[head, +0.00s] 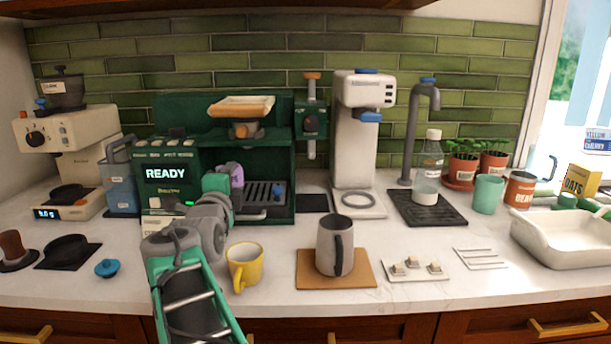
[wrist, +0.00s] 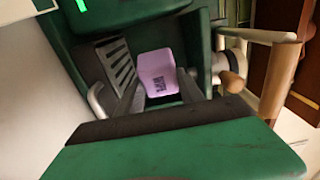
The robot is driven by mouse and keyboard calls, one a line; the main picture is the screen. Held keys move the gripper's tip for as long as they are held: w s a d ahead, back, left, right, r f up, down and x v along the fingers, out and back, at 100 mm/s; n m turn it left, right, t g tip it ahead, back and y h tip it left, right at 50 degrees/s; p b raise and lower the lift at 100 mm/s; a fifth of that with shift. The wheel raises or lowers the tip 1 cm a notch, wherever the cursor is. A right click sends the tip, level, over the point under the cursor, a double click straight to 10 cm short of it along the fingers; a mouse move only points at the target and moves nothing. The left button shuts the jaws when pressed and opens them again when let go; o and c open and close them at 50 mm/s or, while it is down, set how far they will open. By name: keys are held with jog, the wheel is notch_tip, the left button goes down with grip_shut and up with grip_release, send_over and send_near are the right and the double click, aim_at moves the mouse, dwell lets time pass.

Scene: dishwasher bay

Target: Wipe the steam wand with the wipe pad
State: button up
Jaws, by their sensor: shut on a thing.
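The wipe pad is a small purple block (head: 237,175) with a dark printed mark, which shows in the wrist view (wrist: 157,72). My gripper (head: 232,178) is shut on it, with a grey finger on each side in the wrist view (wrist: 160,88). The pad is at the front of the green espresso machine (head: 172,196), left of the drip tray (head: 262,194). The steam wand (head: 311,149) appears as a grey tube hanging below a green box with a wooden knob, at the machine's right. The pad is left of the wand and apart from it. I cannot identify the wand in the wrist view.
A yellow mug (head: 245,265) stands close to my arm. A grey pitcher (head: 328,248) stands on a wooden board (head: 363,279). A white water tower (head: 354,150) is right of the wand.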

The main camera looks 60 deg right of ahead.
jog(key=s+d+r+m+g+h, duration=0.2)
jog(key=s+d+m+g, duration=0.4)
jog(key=s, duration=0.9)
jog(key=w+d+n+p, duration=0.1)
jog(key=w+d+p, duration=0.2)
jog(key=d, duration=0.4)
jog(key=shift+d+n+g+p, duration=0.3)
jog(key=shift+d+p, duration=0.05)
jog(key=shift+p, duration=0.55)
jog(key=shift+w+d, duration=0.4)
jog(key=shift+d, duration=0.3)
jog(key=shift+s, duration=0.1)
jog(key=s+b, duration=0.1)
jog(key=s+d+b, duration=0.1)
jog(key=s+b, duration=0.1)
jog(key=shift+s+d+f, duration=0.15)
jog(key=shift+s+d, duration=0.1)
jog(key=shift+d, duration=0.1)
jog(key=shift+b, duration=0.55)
